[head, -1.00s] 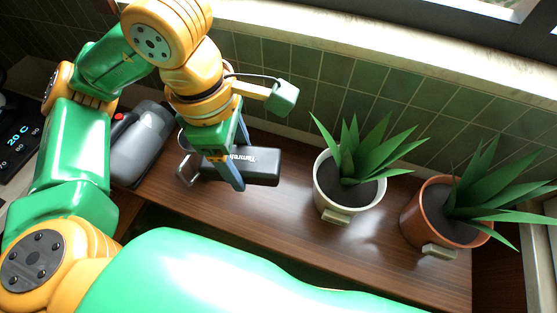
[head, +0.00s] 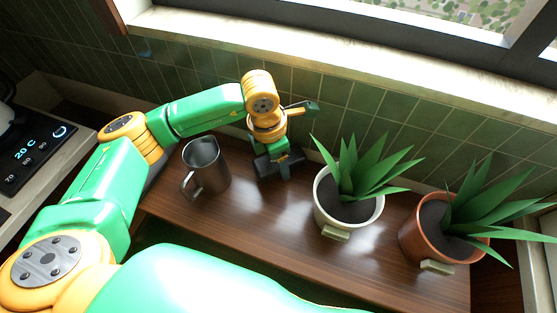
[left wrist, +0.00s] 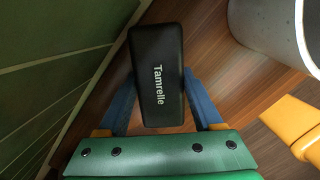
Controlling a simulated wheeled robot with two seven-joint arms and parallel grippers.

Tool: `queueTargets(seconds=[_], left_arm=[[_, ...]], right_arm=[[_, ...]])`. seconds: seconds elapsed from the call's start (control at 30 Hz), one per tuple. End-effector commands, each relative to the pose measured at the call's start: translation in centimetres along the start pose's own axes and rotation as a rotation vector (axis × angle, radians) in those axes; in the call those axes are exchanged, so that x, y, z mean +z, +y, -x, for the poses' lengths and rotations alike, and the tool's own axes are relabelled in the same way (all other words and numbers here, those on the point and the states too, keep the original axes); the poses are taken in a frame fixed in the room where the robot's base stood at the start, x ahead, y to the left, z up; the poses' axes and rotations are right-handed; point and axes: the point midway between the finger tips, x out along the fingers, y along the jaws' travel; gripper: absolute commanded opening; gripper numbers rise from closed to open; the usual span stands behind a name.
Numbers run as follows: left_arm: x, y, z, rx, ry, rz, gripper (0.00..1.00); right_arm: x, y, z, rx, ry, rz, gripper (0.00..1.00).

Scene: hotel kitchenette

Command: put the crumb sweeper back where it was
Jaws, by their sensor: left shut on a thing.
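The crumb sweeper (head: 266,166) is a black block, held near the tiled wall between the metal pitcher and the white plant pot. In the left wrist view the crumb sweeper (left wrist: 158,80) has white lettering, "Tamrelle", and sits between the blue fingers. My left gripper (head: 283,170) is shut on it, pointing down over the back of the brown wooden counter (head: 255,215). I cannot tell whether the sweeper touches the wood. My right gripper is not in view.
The metal pitcher (head: 206,165) stands left of the gripper. A plant in a white pot (head: 335,212) stands close on the right, and one in a terracotta pot (head: 415,240) farther right. The tiled wall (head: 215,90) is behind. Wood in front is clear.

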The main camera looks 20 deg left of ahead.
Motion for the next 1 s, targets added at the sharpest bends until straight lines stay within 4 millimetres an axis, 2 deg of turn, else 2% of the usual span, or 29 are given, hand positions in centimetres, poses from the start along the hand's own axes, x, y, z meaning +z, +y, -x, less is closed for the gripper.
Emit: queueTargets(seconds=[0.03,0.1,0.5,0.53,0.6,0.63,0.87,0.97,1.0], left_arm=[[-0.2,-0.1,-0.3,-0.005,0.006,0.000,0.15],[-0.4,-0.1,-1.4,-0.003,0.005,0.001,0.15],[-0.4,-0.1,-2.4,-0.001,-0.001,0.000,0.15],[-0.4,-0.1,-2.3,-0.001,0.000,0.000,0.75],[-0.4,-0.1,-2.2,-0.001,0.000,0.000,0.94],[-0.4,-0.1,-2.2,-0.001,0.000,0.000,0.97],[-0.4,-0.1,-2.2,-0.001,0.000,0.000,0.97],[-0.3,-0.1,-1.6,-0.001,0.000,0.000,0.97],[-0.3,-0.1,-1.4,-0.001,-0.002,0.000,0.97]], right_arm=[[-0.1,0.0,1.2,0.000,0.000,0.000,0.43],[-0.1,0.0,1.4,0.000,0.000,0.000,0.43],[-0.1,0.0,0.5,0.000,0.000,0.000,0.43],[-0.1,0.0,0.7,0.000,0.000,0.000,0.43],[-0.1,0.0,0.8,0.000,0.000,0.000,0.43],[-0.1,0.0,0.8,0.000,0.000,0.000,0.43],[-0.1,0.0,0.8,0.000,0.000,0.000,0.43],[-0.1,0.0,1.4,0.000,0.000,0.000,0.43],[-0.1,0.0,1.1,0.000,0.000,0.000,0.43]])
